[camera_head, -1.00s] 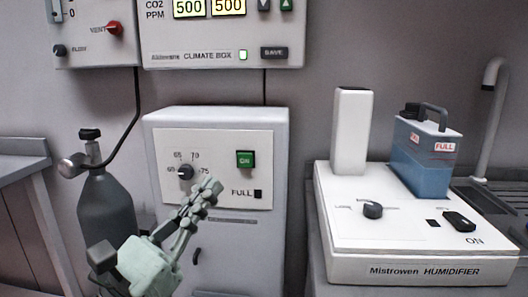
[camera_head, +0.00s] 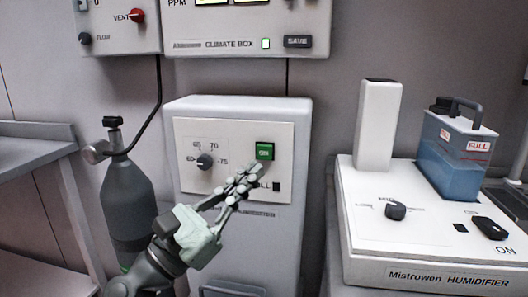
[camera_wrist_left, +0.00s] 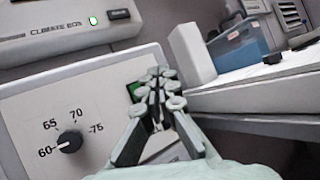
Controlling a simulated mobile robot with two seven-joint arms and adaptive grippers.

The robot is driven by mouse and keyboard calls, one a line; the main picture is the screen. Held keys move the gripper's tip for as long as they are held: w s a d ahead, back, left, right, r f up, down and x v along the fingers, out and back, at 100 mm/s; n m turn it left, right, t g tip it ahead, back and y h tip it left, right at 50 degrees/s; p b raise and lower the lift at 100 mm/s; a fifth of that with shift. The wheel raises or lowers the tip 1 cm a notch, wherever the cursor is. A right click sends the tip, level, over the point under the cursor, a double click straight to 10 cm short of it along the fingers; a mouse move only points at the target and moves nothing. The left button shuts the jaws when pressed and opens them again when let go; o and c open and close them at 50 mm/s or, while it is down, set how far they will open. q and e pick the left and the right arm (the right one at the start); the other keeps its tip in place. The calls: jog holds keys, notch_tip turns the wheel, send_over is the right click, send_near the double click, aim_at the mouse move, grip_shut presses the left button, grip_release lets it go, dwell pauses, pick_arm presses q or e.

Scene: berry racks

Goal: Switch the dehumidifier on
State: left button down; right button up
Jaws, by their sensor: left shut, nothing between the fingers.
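The dehumidifier (camera_head: 180,107) is a light grey cabinet in the middle of the head view. Its front panel has a black dial (camera_head: 205,161) with marks from 60 to 75, and a green ON button (camera_head: 265,151). My left gripper (camera_head: 252,172) is shut and empty, with its fingertips just below the green button in the head view. In the left wrist view, the shut fingers (camera_wrist_left: 161,74) partly cover the green button (camera_wrist_left: 133,90). I cannot tell whether the fingertips touch the panel. My right gripper is not in view.
The humidifier (camera_head: 430,274) with its blue tank (camera_head: 450,170) stands on the right. A grey gas bottle (camera_head: 128,205) is at left, close to my arm. The climate box (camera_head: 245,42) hangs on the wall above. A grey bench (camera_head: 35,145) is at far left.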

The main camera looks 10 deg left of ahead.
aim_at(271, 148)
pick_arm(q)
jog(key=w, duration=0.5)
jog(key=shift+w, duration=0.3)
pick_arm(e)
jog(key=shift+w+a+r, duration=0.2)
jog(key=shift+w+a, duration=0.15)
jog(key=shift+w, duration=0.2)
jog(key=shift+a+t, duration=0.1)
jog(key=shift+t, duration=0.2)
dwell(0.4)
pick_arm(q)
jog(key=shift+w, duration=0.4)
jog(key=shift+w+b, duration=0.35)
jog(key=shift+w, duration=0.15)
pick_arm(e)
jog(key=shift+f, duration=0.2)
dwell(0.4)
pick_arm(q)
jog(key=shift+s, duration=0.9)
